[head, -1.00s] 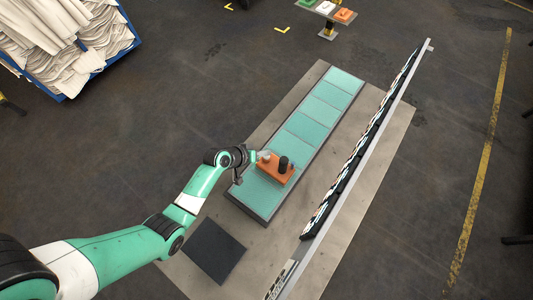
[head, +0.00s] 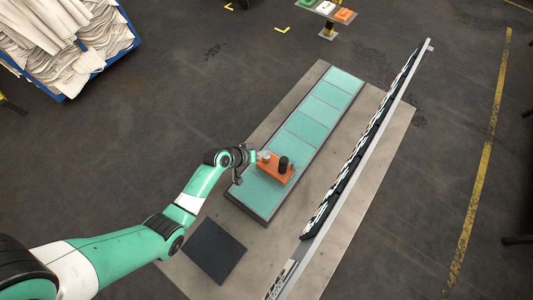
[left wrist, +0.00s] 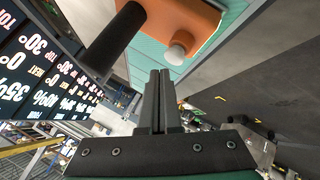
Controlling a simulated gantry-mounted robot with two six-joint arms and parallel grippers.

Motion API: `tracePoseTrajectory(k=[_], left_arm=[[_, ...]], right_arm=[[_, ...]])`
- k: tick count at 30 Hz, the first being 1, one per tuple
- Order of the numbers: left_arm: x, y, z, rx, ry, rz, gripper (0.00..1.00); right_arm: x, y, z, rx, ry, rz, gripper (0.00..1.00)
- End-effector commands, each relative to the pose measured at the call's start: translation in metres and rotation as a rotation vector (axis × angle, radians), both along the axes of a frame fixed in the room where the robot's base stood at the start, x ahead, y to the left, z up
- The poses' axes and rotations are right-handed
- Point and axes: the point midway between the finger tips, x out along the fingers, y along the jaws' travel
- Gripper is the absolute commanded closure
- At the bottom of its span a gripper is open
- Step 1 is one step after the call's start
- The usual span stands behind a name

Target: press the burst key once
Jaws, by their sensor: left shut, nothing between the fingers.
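An orange box (head: 275,168) sits on the near part of the teal panel strip. It carries a white rounded knob (head: 265,156) and a black upright cylinder (head: 283,164). In the left wrist view the orange box (left wrist: 185,22) is at the top, with the white knob (left wrist: 176,54) just past my fingertips and the black cylinder (left wrist: 115,42) to the left. I cannot tell which part is the burst key. My left gripper (left wrist: 160,75) is shut and empty, its tips close to the white knob; contact is not clear. My right gripper is not in view.
The teal panel strip (head: 325,108) lies on a grey base plate (head: 357,150). A long rail of display panels (head: 357,150) runs along its right side. A dark square mat (head: 215,250) lies in front. A cloth-filled blue bin (head: 92,78) and a small button stand (head: 328,25) are farther back.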

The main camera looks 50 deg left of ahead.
Motion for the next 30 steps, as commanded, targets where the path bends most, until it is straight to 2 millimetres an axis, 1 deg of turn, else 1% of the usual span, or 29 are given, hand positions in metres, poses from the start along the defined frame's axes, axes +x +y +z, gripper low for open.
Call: tracePoseTrajectory(k=[8,19,30], left_arm=[[0.0,0.0,-0.009,0.0,0.0,0.0,1.0],[0.0,0.0,-0.009,0.0,0.0,0.0,1.0],[0.0,0.0,-0.013,0.0,0.0,0.0,1.0]], right_arm=[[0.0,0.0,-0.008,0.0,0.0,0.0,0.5],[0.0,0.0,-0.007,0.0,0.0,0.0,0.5],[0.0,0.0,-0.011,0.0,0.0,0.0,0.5]])
